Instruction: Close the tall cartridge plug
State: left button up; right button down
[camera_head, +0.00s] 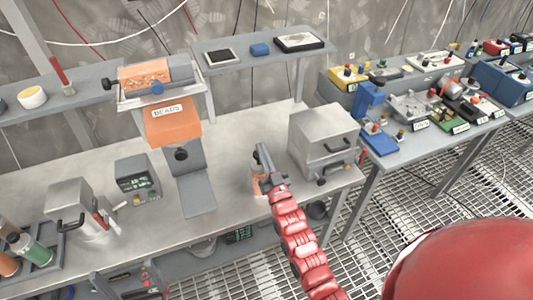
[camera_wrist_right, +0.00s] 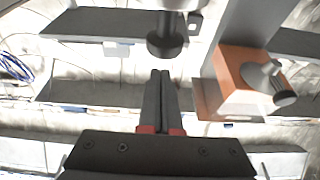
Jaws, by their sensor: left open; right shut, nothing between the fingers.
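No part I can firmly identify as the tall cartridge plug shows in the head view. In the right wrist view, a black round knob (camera_wrist_right: 165,46) on a pale metal body is just beyond my right fingertips; I cannot tell whether they touch. My right gripper (camera_head: 262,155) is shut and empty above the bench, left of a steel box (camera_head: 323,138); it also shows in the right wrist view (camera_wrist_right: 160,76). Green (camera_head: 36,251) and orange cylinders lie in a dark rack at far left.
An orange BEADS unit (camera_head: 172,124) on a grey stand rises from the bench (camera_head: 240,205), left of my right gripper. A handled steel box (camera_head: 72,205) and a small meter (camera_head: 137,180) stand further left. A side table at right is crowded.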

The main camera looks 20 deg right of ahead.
jog(key=shift+f+p, duration=0.3)
jog(key=shift+f, duration=0.85)
notch_tip(320, 180, down, 3)
jog(key=b, duration=0.3)
jog(key=shift+s+r, duration=0.1)
jog(key=shift+s, duration=0.05)
jog(key=shift+r, duration=0.1)
